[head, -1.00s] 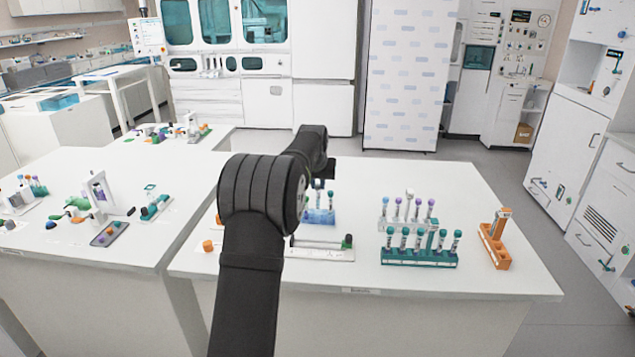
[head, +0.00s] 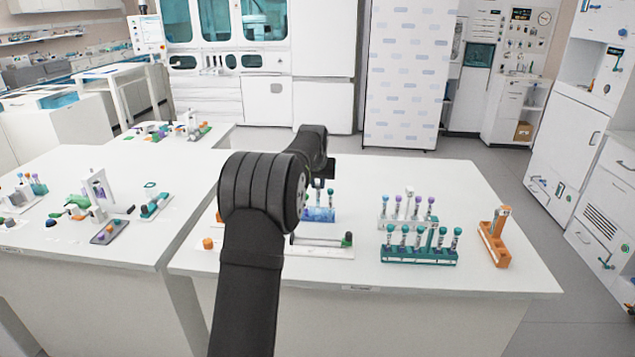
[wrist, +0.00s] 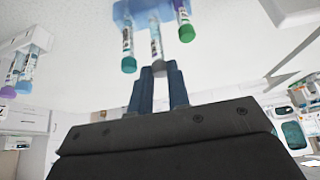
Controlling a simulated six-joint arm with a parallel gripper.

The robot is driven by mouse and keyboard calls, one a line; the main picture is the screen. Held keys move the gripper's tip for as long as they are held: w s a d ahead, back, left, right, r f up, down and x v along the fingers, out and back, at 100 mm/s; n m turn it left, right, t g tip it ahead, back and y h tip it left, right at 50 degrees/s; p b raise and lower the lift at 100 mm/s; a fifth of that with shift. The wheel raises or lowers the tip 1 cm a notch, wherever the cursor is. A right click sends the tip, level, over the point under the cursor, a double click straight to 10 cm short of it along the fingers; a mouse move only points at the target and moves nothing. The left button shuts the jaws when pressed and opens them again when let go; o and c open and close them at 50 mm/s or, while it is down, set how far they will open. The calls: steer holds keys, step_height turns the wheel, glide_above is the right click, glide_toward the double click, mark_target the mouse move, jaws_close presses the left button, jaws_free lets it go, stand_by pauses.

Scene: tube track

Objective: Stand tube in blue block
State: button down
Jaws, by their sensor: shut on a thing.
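The blue block (head: 321,215) stands on the table behind my arm in the head view, with tubes upright at it. In the wrist view the blue block (wrist: 146,9) is at the top edge. My gripper is shut on this tube. The tube's far end meets the block's outline, but I cannot tell how deep it sits. The head view hides my fingers.
A teal rack (head: 419,257) and a white rack (head: 405,222) with several tubes stand to the right. A white track (head: 320,253) lies in front of the blue block.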

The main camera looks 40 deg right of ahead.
steer(key=shift+f, duration=0.15)
steer(key=shift+f, duration=0.5)
steer(key=shift+f, duration=0.1)
stand_by(0.4)
steer(key=shift+f, duration=0.55)
steer(key=c, duration=1.3)
jaws_free()
steer(key=shift+r, duration=0.1)
steer(key=v, duration=1.7)
steer(key=shift+r, duration=0.1)
